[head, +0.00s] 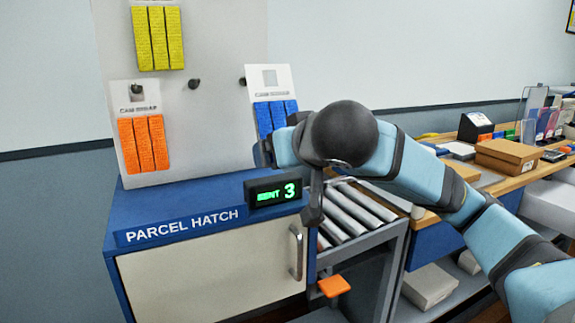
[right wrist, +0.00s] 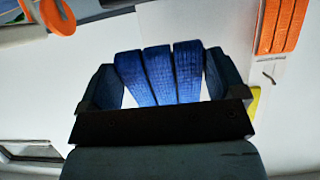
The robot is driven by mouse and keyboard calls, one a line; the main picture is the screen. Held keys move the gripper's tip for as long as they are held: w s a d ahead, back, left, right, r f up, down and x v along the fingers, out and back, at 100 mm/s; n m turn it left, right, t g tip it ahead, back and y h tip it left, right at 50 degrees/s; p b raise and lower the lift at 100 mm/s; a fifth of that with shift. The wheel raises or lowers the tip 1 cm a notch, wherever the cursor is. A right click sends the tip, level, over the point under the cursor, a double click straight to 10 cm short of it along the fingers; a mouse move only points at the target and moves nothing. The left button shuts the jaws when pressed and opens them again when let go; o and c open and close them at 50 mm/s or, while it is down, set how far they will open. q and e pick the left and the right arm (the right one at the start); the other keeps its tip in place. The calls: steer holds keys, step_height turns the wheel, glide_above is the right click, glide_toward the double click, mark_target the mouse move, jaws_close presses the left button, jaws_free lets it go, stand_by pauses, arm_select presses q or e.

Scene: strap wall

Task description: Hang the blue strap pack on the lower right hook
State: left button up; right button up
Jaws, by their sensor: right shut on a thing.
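The blue strap pack (head: 274,115) has a white header card with a pale hole, and it is upright at the right edge of the grey hook panel. My right gripper (right wrist: 160,80) is shut on its blue straps, one finger on each side; in the head view my own arm hides the lower straps. A dark hook (head: 242,81) shows just left of the card, apart from the card's hole. Another bare hook (head: 193,84) is further left. My left gripper is not in view.
An orange strap pack (head: 142,144) hangs at the panel's left, and a yellow pack (head: 158,38) hangs above. Below are the blue parcel hatch (head: 180,226), a counter display (head: 275,192) and a roller conveyor (head: 352,208). A desk with boxes (head: 507,155) stands at the right.

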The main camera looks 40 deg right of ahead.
steer(key=shift+w+d+f, duration=0.1)
steer(key=shift+w+d, duration=0.15)
steer(key=shift+w, duration=0.7)
steer(key=shift+w+d+f, duration=0.1)
steer(key=shift+w+d, duration=0.1)
steer(key=shift+w, duration=0.8)
steer(key=shift+w+d+f, duration=0.1)
steer(key=shift+w+d, duration=0.15)
steer(key=shift+w, duration=0.7)
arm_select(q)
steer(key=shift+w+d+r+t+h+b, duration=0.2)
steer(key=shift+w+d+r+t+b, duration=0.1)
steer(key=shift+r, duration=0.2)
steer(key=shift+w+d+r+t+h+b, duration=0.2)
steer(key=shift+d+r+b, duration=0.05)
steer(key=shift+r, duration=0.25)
arm_select(e)
steer(key=shift+x, duration=1.95)
steer(key=shift+r, duration=0.2)
steer(key=o, duration=0.6)
steer(key=shift+o, duration=0.2)
